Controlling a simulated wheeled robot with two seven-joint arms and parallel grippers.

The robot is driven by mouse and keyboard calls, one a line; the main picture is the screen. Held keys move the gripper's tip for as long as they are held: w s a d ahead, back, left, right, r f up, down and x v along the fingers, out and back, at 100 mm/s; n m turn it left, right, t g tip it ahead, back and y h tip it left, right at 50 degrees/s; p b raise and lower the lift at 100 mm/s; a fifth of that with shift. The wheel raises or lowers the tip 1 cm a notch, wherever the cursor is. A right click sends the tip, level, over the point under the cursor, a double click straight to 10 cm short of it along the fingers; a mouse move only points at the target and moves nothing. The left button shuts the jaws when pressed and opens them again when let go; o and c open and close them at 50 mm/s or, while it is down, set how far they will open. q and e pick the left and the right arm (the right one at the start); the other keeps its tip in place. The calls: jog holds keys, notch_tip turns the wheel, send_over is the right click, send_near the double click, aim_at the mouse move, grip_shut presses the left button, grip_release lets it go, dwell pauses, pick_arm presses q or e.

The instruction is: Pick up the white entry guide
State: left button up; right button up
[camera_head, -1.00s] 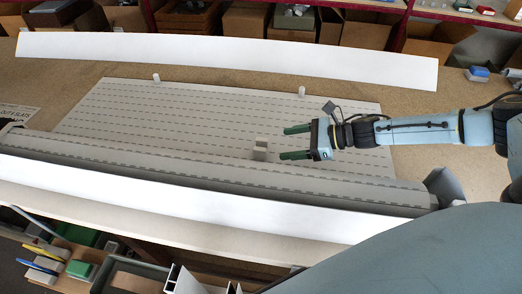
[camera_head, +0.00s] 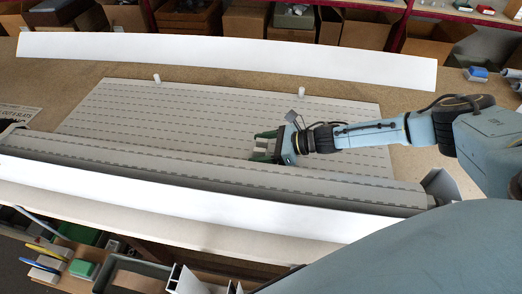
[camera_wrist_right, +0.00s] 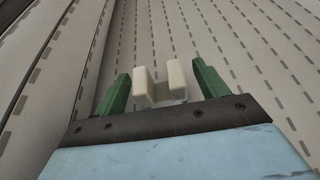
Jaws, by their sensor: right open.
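The white entry guide (camera_wrist_right: 175,78) is a small white block with two upright walls and a slot between them. It stands on the grey slatted shutter panel. In the wrist view my right gripper (camera_wrist_right: 160,82) is open, with one green finger on each side of the guide and a gap to each. In the head view the right gripper (camera_head: 263,147) reaches in from the right and partly hides the guide (camera_head: 259,147). My left gripper is not in view.
The slatted panel (camera_head: 120,112) lies on the table, with two small white pegs (camera_head: 157,78) at its far edge. A long white strip (camera_head: 220,50) lies behind it. A grey and white rail (camera_head: 200,185) runs along the front. Boxes and shelves stand at the back.

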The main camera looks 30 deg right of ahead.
jog(key=c, duration=1)
